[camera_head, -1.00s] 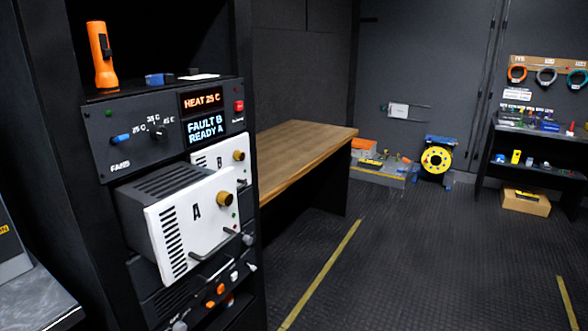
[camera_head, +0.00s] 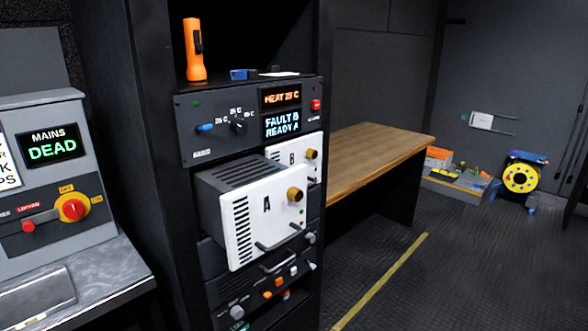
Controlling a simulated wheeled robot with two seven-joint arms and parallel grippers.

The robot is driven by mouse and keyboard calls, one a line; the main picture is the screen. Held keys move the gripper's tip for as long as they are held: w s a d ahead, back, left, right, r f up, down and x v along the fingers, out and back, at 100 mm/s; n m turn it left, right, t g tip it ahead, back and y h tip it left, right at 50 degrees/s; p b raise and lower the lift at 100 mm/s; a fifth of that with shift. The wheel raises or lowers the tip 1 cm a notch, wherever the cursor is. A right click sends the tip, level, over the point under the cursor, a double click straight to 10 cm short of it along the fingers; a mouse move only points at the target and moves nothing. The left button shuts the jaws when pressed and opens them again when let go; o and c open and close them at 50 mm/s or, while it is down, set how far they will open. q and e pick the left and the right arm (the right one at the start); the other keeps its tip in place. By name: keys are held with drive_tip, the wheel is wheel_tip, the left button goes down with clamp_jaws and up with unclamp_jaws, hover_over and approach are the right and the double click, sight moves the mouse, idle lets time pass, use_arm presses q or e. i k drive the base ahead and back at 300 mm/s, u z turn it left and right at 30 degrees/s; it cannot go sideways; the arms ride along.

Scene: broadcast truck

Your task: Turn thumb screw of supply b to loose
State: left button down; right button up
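Supply B (camera_head: 284,152) is a white-faced module in the black rack, on the right under the control panel. Its brass thumb screw (camera_head: 311,154) shows at the upper right of its face. Whether the screw is tight or loose cannot be told. Supply A (camera_head: 260,224), also white-faced, sticks out of the rack in front and hides the lower left of supply B. Supply A has its own brass thumb screw (camera_head: 295,194) and a dark handle. Neither of my grippers is in view.
The rack panel (camera_head: 220,146) reads HEAT 25 C, FAULT B, READY A. An orange flashlight (camera_head: 194,50) stands on top. At left, a grey mains box (camera_head: 40,165) reads DEAD. A wooden table (camera_head: 375,158) stands right of the rack. Floor at right is open.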

sight(311, 153)
drive_tip(key=u, duration=0.35)
drive_tip(key=i, duration=0.85)
drive_tip(key=u, duration=0.4)
